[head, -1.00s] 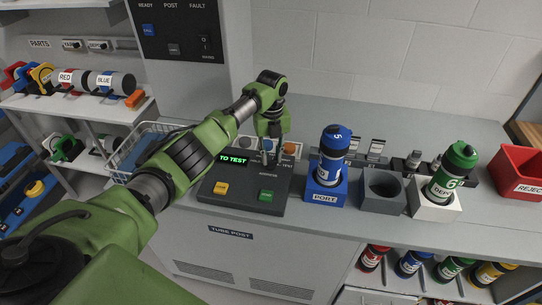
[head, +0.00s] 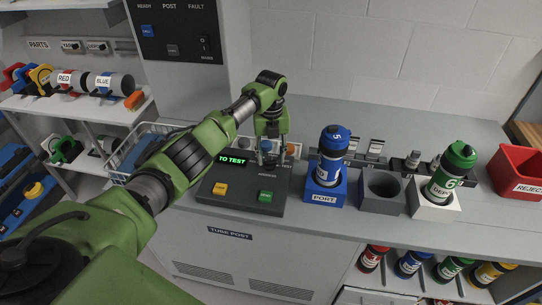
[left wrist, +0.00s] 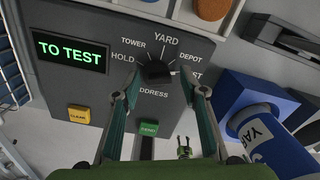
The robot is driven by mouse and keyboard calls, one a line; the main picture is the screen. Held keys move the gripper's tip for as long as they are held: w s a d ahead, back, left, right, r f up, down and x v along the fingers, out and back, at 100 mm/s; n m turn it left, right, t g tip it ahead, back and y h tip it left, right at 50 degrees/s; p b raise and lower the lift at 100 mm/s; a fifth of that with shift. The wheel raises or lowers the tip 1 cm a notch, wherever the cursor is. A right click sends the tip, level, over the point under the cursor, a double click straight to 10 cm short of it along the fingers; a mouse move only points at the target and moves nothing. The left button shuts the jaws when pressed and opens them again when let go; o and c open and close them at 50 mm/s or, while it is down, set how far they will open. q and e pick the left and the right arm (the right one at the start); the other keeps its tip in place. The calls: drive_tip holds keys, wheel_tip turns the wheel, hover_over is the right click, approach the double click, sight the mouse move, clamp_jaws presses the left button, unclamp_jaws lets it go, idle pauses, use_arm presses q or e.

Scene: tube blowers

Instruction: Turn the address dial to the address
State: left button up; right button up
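The address dial (left wrist: 155,70) is a dark knob on the grey console (left wrist: 95,20), with HOLD, TOWER, YARD, DEPOT and a partly hidden TEST label around it. The console's screen (left wrist: 68,50) reads TO TEST in green, also in the head view (head: 233,159). My left gripper (left wrist: 166,88) is open, with its fingers apart on either side of the dial's near edge. In the head view my left gripper (head: 269,150) hides the dial. I cannot tell whether the fingertips touch it. A small green pronged shape (left wrist: 185,147) may be my right gripper, too small to judge.
A yellow button (head: 220,189) and a green button (head: 266,197) sit on the console front. A grey empty holder (head: 380,203), a green tube (head: 452,165) and a red reject bin (head: 518,170) are further right.

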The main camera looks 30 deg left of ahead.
use_arm(q)
wheel_tip(320, 180, up, 12)
idle(0.6)
idle(0.5)
